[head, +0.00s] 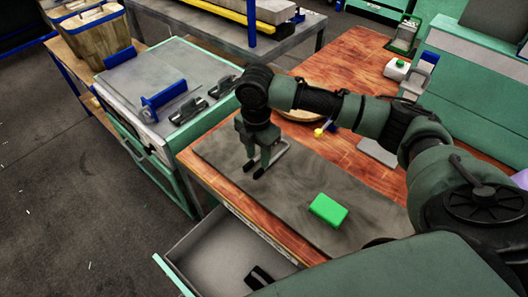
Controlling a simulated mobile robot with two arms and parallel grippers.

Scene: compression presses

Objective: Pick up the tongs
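A grey, U-shaped metal piece that looks like the tongs (281,154) sits on the dark mat (225,152), close beside my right gripper (254,170). My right gripper points down at the mat's far left part. Its two dark fingers are apart, with a gap between them. The fingers partly cover the metal piece, and I cannot tell whether they touch it. My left gripper is not in view.
A green block (328,210) lies on the mat to the right. An open grey drawer (215,250) juts out below the wooden bench (360,58), with a dark object (258,277) in it. A bowl (300,115) is partly hidden behind my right arm. A green-sided machine (150,100) stands left.

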